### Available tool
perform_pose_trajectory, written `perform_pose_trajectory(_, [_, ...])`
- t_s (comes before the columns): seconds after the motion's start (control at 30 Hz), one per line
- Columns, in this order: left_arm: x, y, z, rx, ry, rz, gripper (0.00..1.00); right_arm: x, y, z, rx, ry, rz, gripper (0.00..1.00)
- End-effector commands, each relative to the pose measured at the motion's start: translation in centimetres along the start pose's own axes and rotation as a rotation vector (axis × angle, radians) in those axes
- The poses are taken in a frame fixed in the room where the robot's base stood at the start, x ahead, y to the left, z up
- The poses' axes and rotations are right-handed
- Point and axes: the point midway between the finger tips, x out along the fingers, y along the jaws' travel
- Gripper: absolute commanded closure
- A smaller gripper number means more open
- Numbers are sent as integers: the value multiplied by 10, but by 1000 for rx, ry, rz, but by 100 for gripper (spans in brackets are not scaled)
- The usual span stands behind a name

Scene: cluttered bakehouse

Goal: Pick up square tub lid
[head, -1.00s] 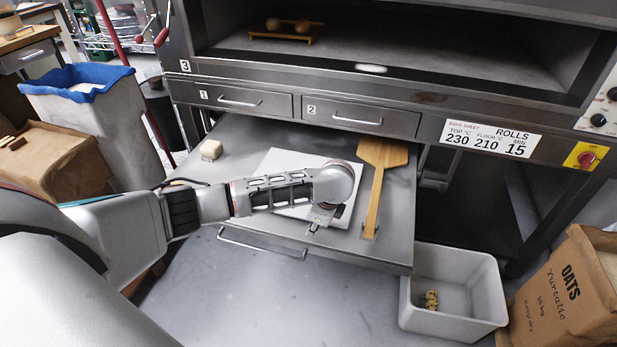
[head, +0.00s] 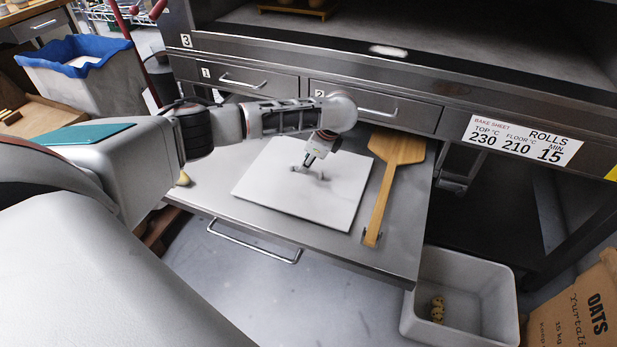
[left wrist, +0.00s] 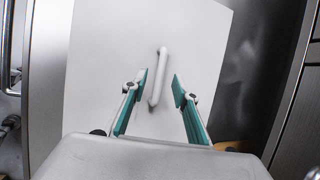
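The square tub lid (head: 300,202) is a flat white square plate lying on the steel pull-out shelf. It has a slim white bar handle near its middle, clear in the left wrist view (left wrist: 157,78). My left gripper (head: 308,162) points down over the lid. In the left wrist view its two teal-padded fingers (left wrist: 161,88) are apart, with the handle showing between them and nothing gripped. I cannot tell the exact height of the fingertips above the lid. My right gripper is in neither view.
A wooden peel (head: 384,183) lies on the shelf (head: 215,197) right of the lid. Drawer fronts (head: 370,105) rise behind. A pale open tub (head: 405,326) with a small speckled item (head: 437,309) and an oats sack (head: 575,310) stand lower right.

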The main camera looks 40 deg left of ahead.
Motion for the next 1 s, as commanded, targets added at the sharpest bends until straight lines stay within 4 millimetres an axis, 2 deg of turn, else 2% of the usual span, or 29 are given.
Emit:
perform_pose_trajectory(0.03, [19, 5, -4, 5, -5, 12, 71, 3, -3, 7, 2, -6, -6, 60])
perform_pose_trajectory(0.2, [36, 4, -2, 3, -4, 7, 71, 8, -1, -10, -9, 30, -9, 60])
perform_pose_trajectory(0.3, [34, 1, -2, 2, -1, 2, 71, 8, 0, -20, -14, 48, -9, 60])
perform_pose_trajectory(0.43, [32, 0, -1, 1, 0, 0, 71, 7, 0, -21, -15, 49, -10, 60])
perform_pose_trajectory(0.47, [32, 0, -1, 1, 0, 0, 76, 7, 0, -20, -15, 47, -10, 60])
perform_pose_trajectory(0.5, [32, 0, -1, 1, 0, 0, 87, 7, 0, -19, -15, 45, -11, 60])
perform_pose_trajectory(0.57, [32, 0, -1, 1, -1, 0, 100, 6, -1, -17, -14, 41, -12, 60])
perform_pose_trajectory(0.87, [32, 0, -1, 1, -1, 1, 100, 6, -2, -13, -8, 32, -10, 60])
perform_pose_trajectory(1.0, [24, -2, 2, 0, -1, -2, 100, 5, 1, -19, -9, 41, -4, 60])
